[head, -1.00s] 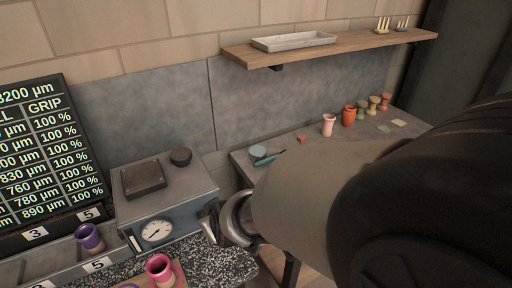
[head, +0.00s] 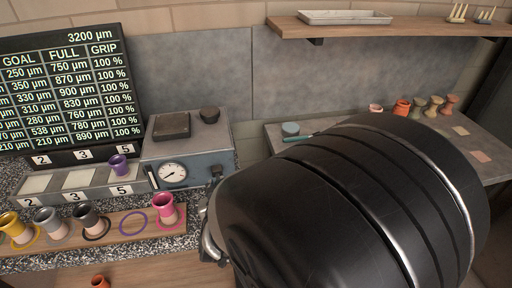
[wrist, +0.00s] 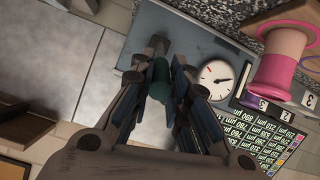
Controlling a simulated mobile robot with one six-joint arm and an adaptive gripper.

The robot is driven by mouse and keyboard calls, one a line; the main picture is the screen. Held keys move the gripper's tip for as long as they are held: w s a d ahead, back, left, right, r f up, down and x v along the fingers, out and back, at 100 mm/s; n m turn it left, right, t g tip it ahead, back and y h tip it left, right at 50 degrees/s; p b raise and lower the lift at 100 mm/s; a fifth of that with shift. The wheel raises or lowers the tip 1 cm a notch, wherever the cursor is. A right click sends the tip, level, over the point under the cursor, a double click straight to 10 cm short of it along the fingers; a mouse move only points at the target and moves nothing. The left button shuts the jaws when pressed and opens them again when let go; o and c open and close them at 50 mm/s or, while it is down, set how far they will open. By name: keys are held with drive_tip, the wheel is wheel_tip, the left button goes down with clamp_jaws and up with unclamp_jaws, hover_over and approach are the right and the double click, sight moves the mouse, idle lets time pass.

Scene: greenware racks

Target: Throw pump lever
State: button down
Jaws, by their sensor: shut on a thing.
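The pump is a blue-grey box (head: 205,160) with a round white dial gauge (head: 172,173) on its front. A dark lever mount (head: 217,172) sits right of the gauge. In the wrist view the pump's front face and gauge (wrist: 216,79) show upside down. My gripper (wrist: 160,92) is shut on the lever's dark green grip (wrist: 160,78), which sits between the two fingers beside the gauge. In the head view my dark arm hides most of the lever, and only a metallic edge of my gripper (head: 207,238) shows below the pump's right side.
A wooden board (head: 125,245) with several cups, including a pink one (head: 165,208), lies left of my arm on a speckled counter. A readout board (head: 70,90) is behind. A shelf (head: 400,28) hangs at right.

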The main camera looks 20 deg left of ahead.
drive_tip(key=shift+f, duration=0.1)
drive_tip(key=c, duration=1.5)
unclamp_jaws()
drive_tip(key=shift+s, duration=0.1)
drive_tip(key=shift+s+d+r, duration=0.15)
drive_tip(key=shift+s+r, duration=0.05)
drive_tip(key=shift+r, duration=0.05)
drive_tip(key=v, duration=0.7)
drive_tip(key=shift+f, duration=0.1)
drive_tip(key=shift+w+d, duration=0.1)
drive_tip(key=shift+w, duration=0.05)
